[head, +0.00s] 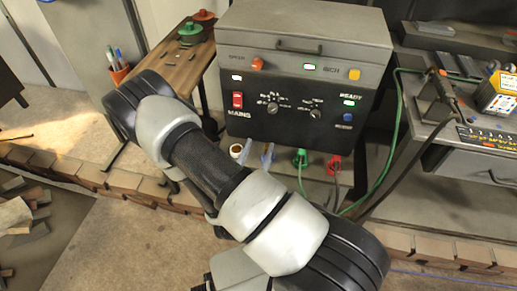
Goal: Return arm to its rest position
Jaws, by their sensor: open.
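My arm (205,168) crosses the middle of the head view, bent, running from the lower right up to the upper left. It passes in front of the grey and black control box and hides part of the wooden table and floor. My gripper does not show in this view. The control box (305,40) has a lid with a handle, a red MAINS switch (238,100), knobs, a lit green lamp by the word READY (349,102) and a blue button (347,117).
A workbench (470,135) stands at right. A green cable (395,130) hangs between. Low bricks (90,175) line the floor.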

